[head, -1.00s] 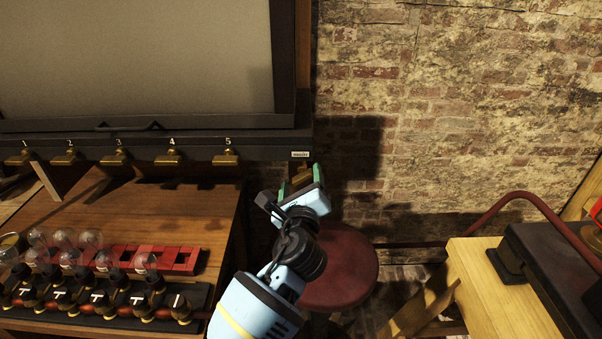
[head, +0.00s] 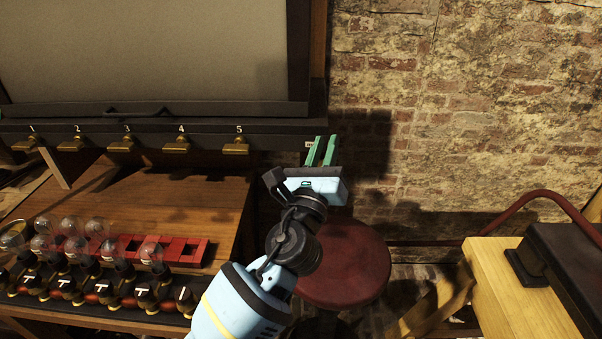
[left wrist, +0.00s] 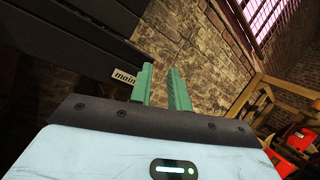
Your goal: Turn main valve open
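My left gripper (head: 321,151) is at the right end of the black valve rail (head: 210,127), its green fingers pointing up and away. It also shows in the left wrist view (left wrist: 161,88), where a narrow gap separates the fingers and nothing shows between them. The "main" label (left wrist: 125,77) is on the rail end, just left of the fingers in that view. In the head view the label is mostly covered by the left finger. I cannot make out the main valve itself in the current views; the gripper may hide it. My right gripper is not in view.
Brass valves numbered 1 to 5, such as valve 5 (head: 236,149), line the rail. A red round stool (head: 345,270) is below my arm. A brick wall (head: 480,110) stands behind.

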